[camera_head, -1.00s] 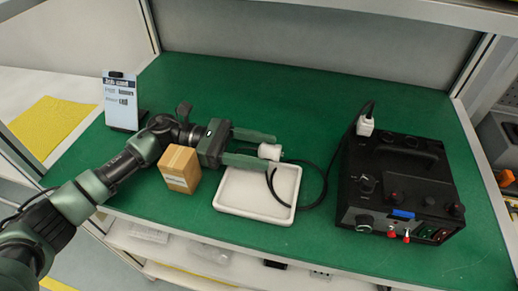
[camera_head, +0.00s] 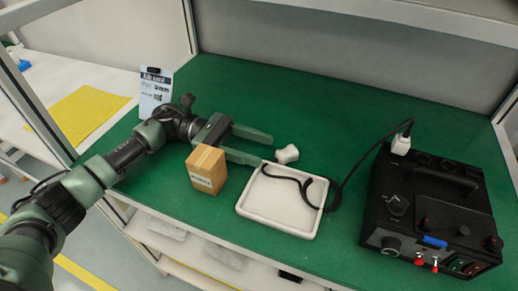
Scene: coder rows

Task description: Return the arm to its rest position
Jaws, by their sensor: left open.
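My left arm comes in from the left over the green shelf top. Its gripper (camera_head: 258,148) is open and empty, with its two fingers pointing right. A small white plug-like piece (camera_head: 287,154) lies just beyond the fingertips, apart from them, at the back edge of the white tray (camera_head: 248,206). A black cable (camera_head: 345,178) runs from the white plug (camera_head: 401,145) on the black device into the tray. My right gripper does not show.
A cardboard box (camera_head: 206,169) stands in front of the left gripper, close to the arm. A card stand (camera_head: 156,92) is behind the arm. The black device (camera_head: 432,205) fills the right side. The green surface (camera_head: 310,100) at the back is clear.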

